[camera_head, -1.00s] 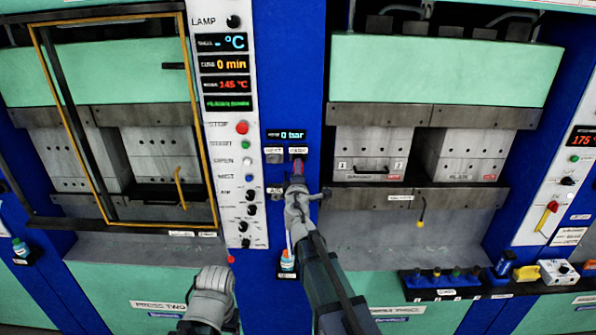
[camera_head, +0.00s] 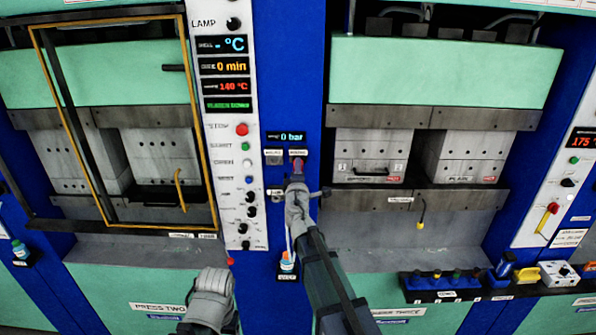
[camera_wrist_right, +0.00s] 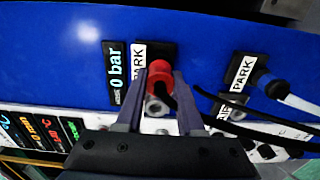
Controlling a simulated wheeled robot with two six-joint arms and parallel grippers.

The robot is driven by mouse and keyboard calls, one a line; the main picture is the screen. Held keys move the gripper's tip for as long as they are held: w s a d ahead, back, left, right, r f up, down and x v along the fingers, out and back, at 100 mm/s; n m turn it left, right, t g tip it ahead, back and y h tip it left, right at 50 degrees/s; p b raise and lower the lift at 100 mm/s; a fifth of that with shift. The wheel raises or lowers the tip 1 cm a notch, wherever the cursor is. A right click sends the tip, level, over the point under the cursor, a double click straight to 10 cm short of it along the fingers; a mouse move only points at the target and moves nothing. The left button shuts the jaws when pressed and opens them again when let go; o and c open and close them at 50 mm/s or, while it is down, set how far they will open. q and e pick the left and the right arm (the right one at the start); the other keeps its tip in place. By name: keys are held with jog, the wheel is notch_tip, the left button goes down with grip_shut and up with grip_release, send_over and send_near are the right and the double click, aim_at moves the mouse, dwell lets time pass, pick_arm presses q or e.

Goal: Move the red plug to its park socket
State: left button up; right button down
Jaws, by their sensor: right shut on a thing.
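In the right wrist view the red plug (camera_wrist_right: 159,76) is between the two fingers of my right gripper (camera_wrist_right: 158,105), which is shut on it. In the head view my right gripper (camera_head: 297,183) reaches up to the blue column below the 0 bar display, largely hiding the plug.
A second PARK socket holds a blue plug (camera_wrist_right: 270,86) with a pale cable, right of the red one in the wrist view. Black cables cross nearby. The 0 bar display (camera_wrist_right: 116,75) is at left. Press two's yellow-framed guard (camera_head: 209,150) stands left of the column.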

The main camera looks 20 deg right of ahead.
jog(key=shift+w+d, duration=0.2)
jog(key=shift+w, duration=0.4)
jog(key=shift+c, duration=2.2)
grip_release()
jog(key=shift+s, duration=0.15)
jog(key=v, duration=0.7)
jog(key=shift+s, duration=0.3)
jog(key=shift+a, duration=0.15)
